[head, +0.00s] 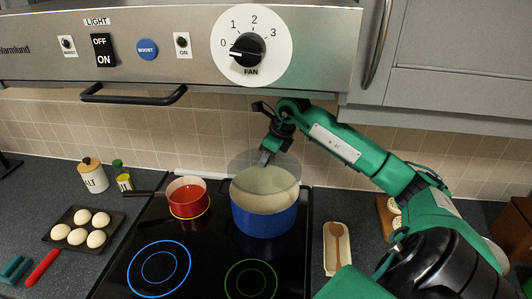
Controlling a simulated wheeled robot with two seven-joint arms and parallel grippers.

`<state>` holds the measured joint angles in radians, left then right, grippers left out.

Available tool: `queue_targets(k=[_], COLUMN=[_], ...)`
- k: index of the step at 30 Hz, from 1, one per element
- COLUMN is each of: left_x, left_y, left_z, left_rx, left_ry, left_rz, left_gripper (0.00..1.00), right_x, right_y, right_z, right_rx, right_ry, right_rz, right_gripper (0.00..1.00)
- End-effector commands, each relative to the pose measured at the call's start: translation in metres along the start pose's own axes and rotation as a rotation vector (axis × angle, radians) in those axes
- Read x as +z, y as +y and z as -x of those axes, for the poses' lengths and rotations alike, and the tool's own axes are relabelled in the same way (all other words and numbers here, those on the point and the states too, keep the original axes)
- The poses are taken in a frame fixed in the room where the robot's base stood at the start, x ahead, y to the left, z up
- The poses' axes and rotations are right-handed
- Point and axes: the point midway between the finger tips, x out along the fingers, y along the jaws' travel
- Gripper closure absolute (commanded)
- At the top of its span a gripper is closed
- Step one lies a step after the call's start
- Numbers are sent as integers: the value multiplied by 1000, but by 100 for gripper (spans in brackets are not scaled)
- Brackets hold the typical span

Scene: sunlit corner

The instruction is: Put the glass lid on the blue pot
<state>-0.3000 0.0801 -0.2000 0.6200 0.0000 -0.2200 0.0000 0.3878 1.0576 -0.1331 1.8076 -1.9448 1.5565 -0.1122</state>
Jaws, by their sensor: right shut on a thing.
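The blue pot (264,220) stands on the back right of the black cooktop, with its pale inside visible. The clear glass lid (243,163) is a faint grey disc over the pot's opening and reaches past its back rim. My right gripper (266,157) is shut on the lid from above, with its fingers near the disc's middle. The lid looks raised above the rim, but the exact gap is hard to tell. My left gripper is not in view.
A small red pot (188,196) with a dark handle stands left of the blue pot. A tray of eggs (58,239) lies on the left counter. A spoon rest (332,262) with a wooden spoon lies right of the cooktop. The range hood (200,72) overhangs behind and above.

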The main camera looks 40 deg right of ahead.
Motion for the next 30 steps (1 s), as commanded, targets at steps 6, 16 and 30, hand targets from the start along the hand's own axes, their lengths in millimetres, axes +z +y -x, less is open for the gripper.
queue_targets(k=[6,16,30], left_x=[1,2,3], left_y=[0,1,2], left_z=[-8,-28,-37], left_rx=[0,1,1], left_ry=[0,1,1], left_rz=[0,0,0], left_gripper=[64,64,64], right_x=[-6,-20,-24], right_y=[0,0,0], right_z=[-15,-47,-57], right_rx=[2,0,-1], right_ry=[0,0,-1], right_rz=[-1,0,0], right_gripper=[100,100,100])
